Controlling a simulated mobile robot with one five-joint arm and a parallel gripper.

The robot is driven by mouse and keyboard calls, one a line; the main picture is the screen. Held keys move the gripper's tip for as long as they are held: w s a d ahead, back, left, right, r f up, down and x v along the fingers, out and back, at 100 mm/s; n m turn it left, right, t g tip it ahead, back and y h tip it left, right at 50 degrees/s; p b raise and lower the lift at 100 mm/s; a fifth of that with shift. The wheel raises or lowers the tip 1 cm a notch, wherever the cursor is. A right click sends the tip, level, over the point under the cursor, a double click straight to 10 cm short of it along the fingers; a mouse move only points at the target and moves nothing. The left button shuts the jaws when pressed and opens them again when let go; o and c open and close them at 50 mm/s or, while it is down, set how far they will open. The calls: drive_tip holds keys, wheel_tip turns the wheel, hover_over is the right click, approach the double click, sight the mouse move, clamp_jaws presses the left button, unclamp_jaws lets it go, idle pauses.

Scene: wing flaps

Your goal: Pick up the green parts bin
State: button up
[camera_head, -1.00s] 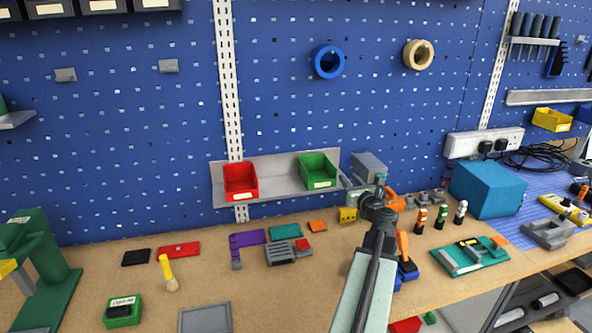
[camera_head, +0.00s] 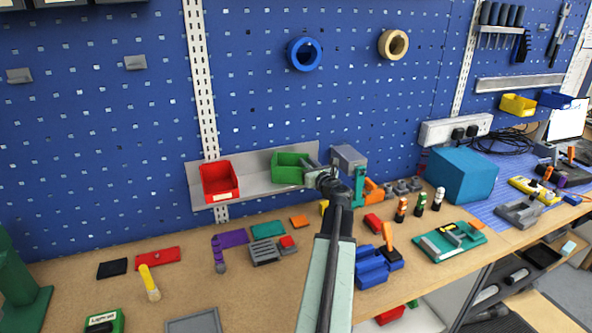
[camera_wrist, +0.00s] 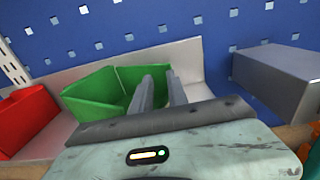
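Green shows between and behind the fingers. I cannot tell whether the fingers touch the bin. The bin's near right part is hidden by the fingers and gripper body.
A red bin (camera_head: 220,182) stands left of the green bin on the grey shelf (camera_head: 256,184). A grey box (camera_head: 348,157) is close on the right. The blue pegboard (camera_head: 255,100) rises behind. Several small parts lie on the bench below.

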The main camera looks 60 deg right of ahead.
drive_tip(key=shift+r+x, duration=0.25)
drive_tip(key=shift+x, duration=0.75)
drive_tip(key=shift+s+d+r, duration=0.1)
drive_tip(key=shift+s+d, duration=0.4)
drive_tip(key=shift+d, duration=0.2)
drive_tip(key=shift+w, duration=0.25)
drive_tip(key=shift+s, duration=0.15)
drive_tip(key=shift+c, duration=0.3)
clamp_jaws()
drive_tip(key=shift+o, duration=0.3)
unclamp_jaws()
